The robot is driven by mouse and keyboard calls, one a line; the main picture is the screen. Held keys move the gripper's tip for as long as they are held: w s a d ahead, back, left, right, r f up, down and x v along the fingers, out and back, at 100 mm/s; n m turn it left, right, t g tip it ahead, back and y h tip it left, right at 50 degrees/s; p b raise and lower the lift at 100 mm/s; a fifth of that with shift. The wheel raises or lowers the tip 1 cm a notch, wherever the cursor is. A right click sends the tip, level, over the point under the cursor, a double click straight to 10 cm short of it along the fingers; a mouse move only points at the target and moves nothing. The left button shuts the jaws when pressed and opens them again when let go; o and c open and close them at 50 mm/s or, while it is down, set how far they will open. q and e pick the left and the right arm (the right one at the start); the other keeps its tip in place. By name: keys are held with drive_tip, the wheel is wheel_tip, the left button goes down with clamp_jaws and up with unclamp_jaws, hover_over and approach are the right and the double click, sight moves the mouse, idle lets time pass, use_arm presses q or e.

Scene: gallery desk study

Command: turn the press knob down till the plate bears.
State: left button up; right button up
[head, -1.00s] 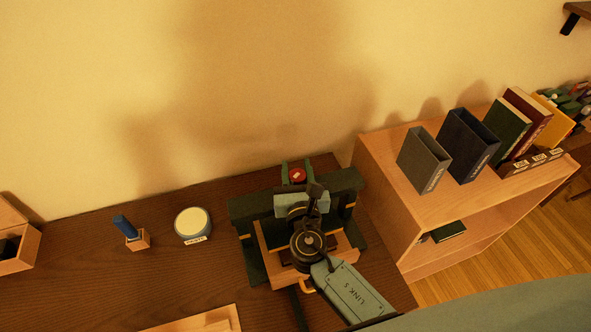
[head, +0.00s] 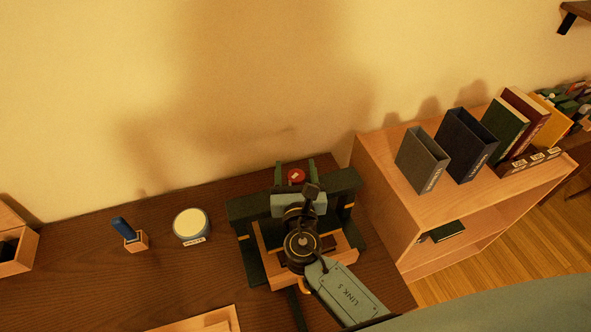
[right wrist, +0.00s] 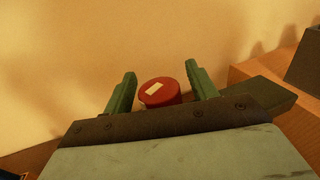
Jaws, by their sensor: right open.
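The press knob is red and round with a pale mark on its top; in the head view the knob (head: 296,176) is at the back of the press. The dark green press (head: 345,184) stands on the desk, its plate hidden under my arm. My right gripper (head: 295,170) is open, with one finger on each side of the knob. In the right wrist view the knob (right wrist: 160,91) sits between the spread fingers of the right gripper (right wrist: 158,84), with a gap visible on both sides. My left gripper is not in view.
A round pale-topped tin (head: 191,225) and a blue-handled stamp (head: 123,229) stand left of the press. A wooden shelf (head: 385,170) with upright binders (head: 422,160) is close on the right. A wooden box (head: 22,256) is at far left. The wall is close behind.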

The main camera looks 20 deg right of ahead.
drive_tip(key=b+v, duration=0.1)
drive_tip(key=v, duration=1.2)
drive_tip(key=shift+s+b, duration=0.2)
drive_tip(key=shift+b, duration=0.1)
drive_tip(key=shift+a, duration=0.1)
